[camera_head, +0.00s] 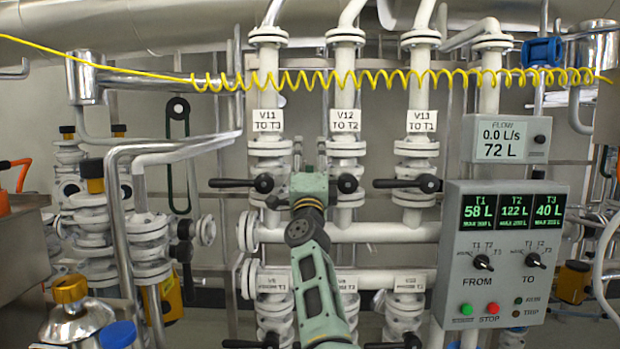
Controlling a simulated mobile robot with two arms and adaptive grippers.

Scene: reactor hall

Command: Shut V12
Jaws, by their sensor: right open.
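The V12 valve is in the middle pipe, under the label "V12 TO T2" (345,120). Its black hub (347,184) shows just right of my right gripper (310,184). Its lever is mostly hidden behind the gripper, so I cannot tell its full angle or whether the gripper touches it. My right gripper is open, in front of the gap between the V11 and V12 pipes, with its arm coming up from below. My left gripper is not in view.
The V11 lever (235,183) and V13 lever (402,183) lie horizontal, pointing left. The flow display (505,139) reads 0.0 L/s, 72 L. A control panel (503,253) shows T1 58, T2 122, T3 40 L. A yellow coiled hose (400,78) crosses above.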

